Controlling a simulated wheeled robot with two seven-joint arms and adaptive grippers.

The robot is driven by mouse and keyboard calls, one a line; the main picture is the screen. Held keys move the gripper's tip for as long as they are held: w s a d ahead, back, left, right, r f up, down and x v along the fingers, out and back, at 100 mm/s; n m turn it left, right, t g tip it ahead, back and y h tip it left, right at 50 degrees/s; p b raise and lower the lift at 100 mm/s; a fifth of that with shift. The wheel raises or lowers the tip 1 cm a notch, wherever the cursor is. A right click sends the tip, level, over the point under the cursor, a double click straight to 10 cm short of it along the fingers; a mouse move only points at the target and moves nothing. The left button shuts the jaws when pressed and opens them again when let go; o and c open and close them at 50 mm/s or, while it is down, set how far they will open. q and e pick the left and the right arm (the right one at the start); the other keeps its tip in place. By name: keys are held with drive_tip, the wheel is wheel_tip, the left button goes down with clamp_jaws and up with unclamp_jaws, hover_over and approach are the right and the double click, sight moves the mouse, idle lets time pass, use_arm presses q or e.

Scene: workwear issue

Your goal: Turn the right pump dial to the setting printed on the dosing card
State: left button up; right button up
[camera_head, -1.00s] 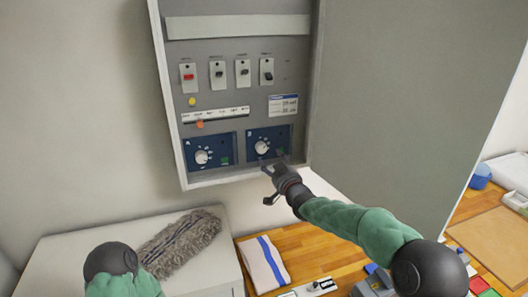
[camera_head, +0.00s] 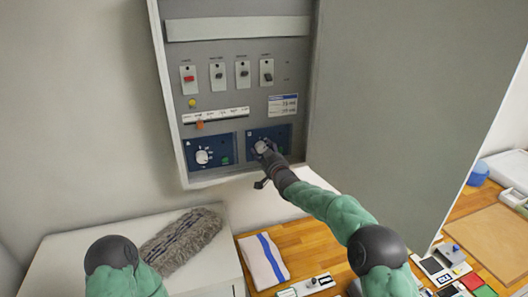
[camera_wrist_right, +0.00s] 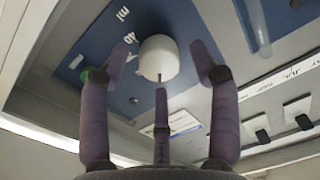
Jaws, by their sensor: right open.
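The right pump dial (camera_head: 261,147) is a pale round knob on a blue plate low in the grey cabinet. My right gripper (camera_head: 266,154) is at it and partly covers it. In the right wrist view the dial (camera_wrist_right: 159,58) sits between the spread fingers of the open gripper (camera_wrist_right: 160,64), with gaps at its sides. Its pointer and most scale marks are hidden or unreadable. The dosing card (camera_head: 283,105), white with a blue header, is above this dial; its print is too small to read surely. My left gripper is out of view.
The left pump dial (camera_head: 202,157) sits on its own blue plate beside the right one. The open cabinet door (camera_head: 400,110) stands to the right.

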drive_tip(key=c, duration=1.1)
drive_tip(key=shift+c, duration=0.2)
